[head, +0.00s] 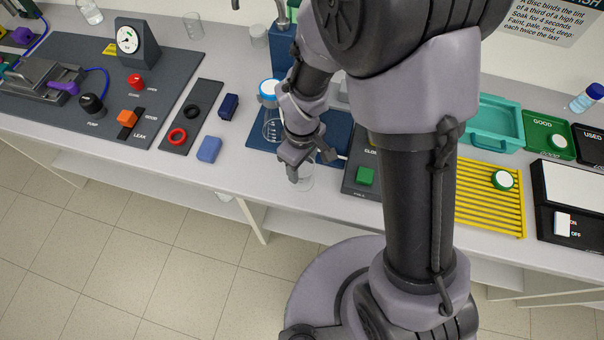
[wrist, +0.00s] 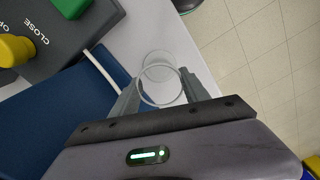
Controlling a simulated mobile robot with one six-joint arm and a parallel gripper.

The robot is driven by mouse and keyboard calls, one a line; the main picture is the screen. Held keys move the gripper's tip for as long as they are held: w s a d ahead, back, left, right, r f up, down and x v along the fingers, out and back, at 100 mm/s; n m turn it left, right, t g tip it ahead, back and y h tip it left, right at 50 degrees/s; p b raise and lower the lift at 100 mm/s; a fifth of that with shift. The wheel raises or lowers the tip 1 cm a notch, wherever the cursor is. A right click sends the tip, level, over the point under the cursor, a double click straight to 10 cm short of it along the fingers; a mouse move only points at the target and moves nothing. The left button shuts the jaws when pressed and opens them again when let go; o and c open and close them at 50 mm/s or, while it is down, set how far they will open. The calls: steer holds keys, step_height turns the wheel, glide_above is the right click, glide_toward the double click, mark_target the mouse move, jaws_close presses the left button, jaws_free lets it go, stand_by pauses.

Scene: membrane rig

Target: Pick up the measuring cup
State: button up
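A clear, see-through cup (head: 304,183), which I take to be the measuring cup, stands near the front edge of the bench, right below my gripper (head: 309,168). The wrist view shows the cup's round rim (wrist: 160,102) between the two fingers of my gripper (wrist: 161,82). The fingers are spread, one on each side of the cup. The right finger looks apart from it in the head view; contact on the left is unclear. Part of the cup is hidden behind the gripper.
A marked glass beaker (head: 270,130) stands on the blue mat (head: 258,142), close left of my wrist. A dark box with a green button (head: 365,176) is right of the cup. A blue block (head: 209,149) lies left. The bench's front edge is close.

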jaws_close()
steer(key=shift+r, duration=0.55)
steer(key=s+r+b, duration=0.4)
steer(key=s+b, duration=0.5)
steer(key=s, duration=0.7)
steer(key=shift+b, duration=0.4)
